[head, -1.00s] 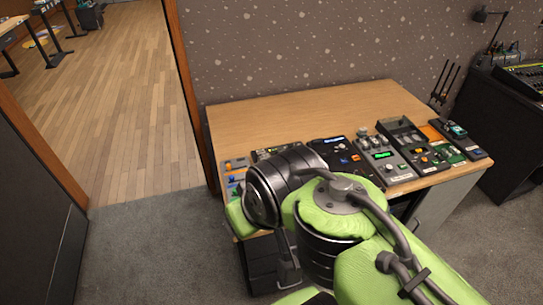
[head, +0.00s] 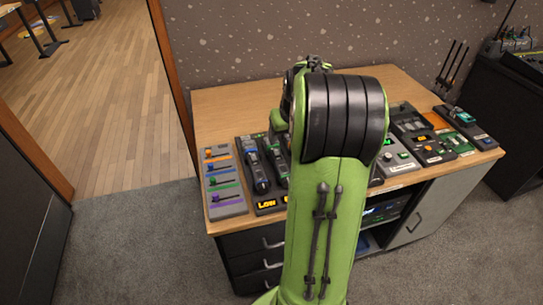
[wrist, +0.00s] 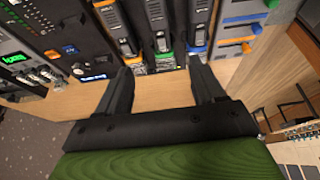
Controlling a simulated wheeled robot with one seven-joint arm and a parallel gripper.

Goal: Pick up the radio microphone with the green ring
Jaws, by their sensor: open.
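In the head view my arm hides the gripper and part of the rack.
A fader panel (head: 223,182) with coloured sliders lies left of the rack in the head view. Other consoles (head: 425,145) line the desk to the right. The desk (head: 222,107) is clear at the back left. A wall stands behind it.

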